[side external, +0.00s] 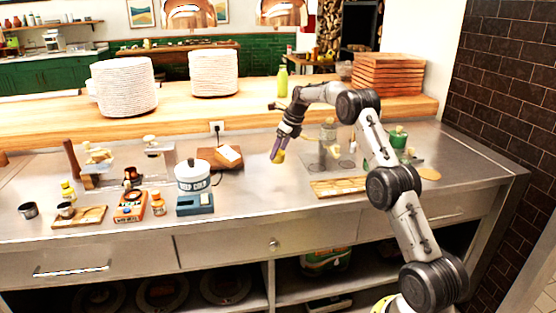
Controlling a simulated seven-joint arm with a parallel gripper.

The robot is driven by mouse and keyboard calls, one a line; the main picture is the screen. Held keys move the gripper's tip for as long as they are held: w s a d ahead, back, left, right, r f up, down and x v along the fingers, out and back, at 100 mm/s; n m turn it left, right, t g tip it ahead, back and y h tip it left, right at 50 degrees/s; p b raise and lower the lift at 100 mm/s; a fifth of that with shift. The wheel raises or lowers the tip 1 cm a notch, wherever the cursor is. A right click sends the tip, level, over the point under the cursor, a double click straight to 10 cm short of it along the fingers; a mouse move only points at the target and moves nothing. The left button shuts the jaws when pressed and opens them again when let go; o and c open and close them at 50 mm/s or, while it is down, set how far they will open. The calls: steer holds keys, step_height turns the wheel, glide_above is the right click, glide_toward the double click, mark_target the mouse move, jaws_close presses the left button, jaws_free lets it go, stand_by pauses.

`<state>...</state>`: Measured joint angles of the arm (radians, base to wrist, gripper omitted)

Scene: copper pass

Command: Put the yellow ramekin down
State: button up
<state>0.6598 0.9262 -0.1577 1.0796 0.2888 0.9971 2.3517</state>
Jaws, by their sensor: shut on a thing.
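In the side external view, a small yellow ramekin (279,156) is held at the end of my arm. My gripper (283,146) points down and is shut on the ramekin. The ramekin looks tilted, and it hangs over or close to the steel counter (255,185). I cannot tell whether it touches the counter. The fingertips are small and partly merge with the ramekin.
A white pot (192,174) above a blue scale (195,204) and a dark board (222,158) stand to the left. A wooden board (339,187) and a green container (398,137) are to the right. Bare steel lies in front of the gripper.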

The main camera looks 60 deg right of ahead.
mark_target(278, 159)
steer(key=shift+w+d+f, duration=0.15)
steer(key=shift+w+f, duration=0.15)
steer(key=shift+f, duration=1.6)
steer(key=shift+f, duration=0.1)
steer(key=o, duration=1.4)
